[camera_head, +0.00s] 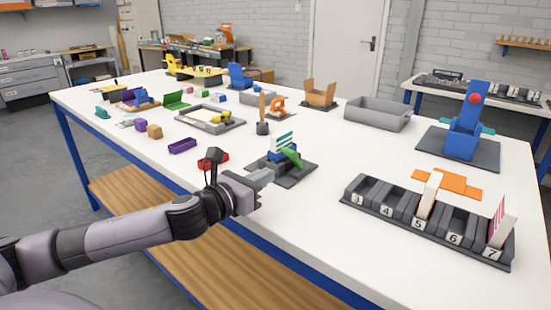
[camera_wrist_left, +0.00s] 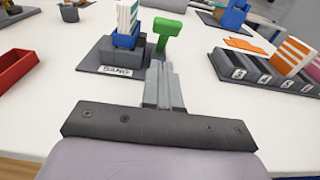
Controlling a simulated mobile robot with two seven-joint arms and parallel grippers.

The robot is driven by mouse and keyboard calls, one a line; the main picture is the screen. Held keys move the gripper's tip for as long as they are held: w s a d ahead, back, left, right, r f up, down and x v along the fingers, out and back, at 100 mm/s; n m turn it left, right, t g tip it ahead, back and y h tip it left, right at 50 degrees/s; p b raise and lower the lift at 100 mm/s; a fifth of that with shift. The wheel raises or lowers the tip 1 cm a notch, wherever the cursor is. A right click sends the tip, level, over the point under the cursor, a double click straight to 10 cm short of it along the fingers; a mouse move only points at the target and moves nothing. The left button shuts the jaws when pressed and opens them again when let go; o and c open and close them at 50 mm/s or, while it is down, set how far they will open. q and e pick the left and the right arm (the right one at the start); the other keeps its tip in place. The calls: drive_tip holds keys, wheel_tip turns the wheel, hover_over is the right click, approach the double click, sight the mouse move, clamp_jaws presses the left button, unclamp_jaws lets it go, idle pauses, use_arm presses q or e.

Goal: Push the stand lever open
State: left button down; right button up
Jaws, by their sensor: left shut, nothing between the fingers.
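The stand has a dark base plate (camera_head: 296,180) near the front edge of the table, with a blue holder (camera_wrist_left: 127,40) and white cards with green stripes (camera_head: 281,144) upright in it. The green lever (camera_head: 292,156) sticks out at the holder's side; in the left wrist view the green lever (camera_wrist_left: 167,32) stands just beyond my fingertips. My left gripper (camera_head: 268,175) is shut and empty, low over the base plate's near side. In the left wrist view my left gripper (camera_wrist_left: 159,68) points toward the lever; I cannot tell whether they touch. My right gripper is not in view.
A numbered slot rack (camera_head: 428,226) with cards in it stands to the right, near an orange flat piece (camera_head: 447,183). A red bin (camera_head: 213,160) lies left of the stand. A grey bin (camera_head: 378,114) stands behind. The white table between stand and rack is clear.

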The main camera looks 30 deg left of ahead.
sight(286, 153)
use_arm(q)
drive_tip(key=w, duration=0.1)
drive_tip(key=w+r+p, duration=0.1)
drive_tip(key=w+r, duration=0.1)
drive_tip(key=shift+w+d, duration=0.2)
drive_tip(key=shift+w, duration=0.2)
drive_tip(key=shift+w+r, duration=0.25)
drive_tip(key=shift+w, duration=0.05)
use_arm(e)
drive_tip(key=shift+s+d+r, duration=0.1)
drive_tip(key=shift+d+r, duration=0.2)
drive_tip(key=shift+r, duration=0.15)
use_arm(q)
drive_tip(key=shift+r+p, duration=0.1)
drive_tip(key=shift+p, duration=0.25)
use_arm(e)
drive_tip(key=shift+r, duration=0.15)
use_arm(q)
drive_tip(key=shift+a+r, duration=0.1)
drive_tip(key=shift+w, duration=0.15)
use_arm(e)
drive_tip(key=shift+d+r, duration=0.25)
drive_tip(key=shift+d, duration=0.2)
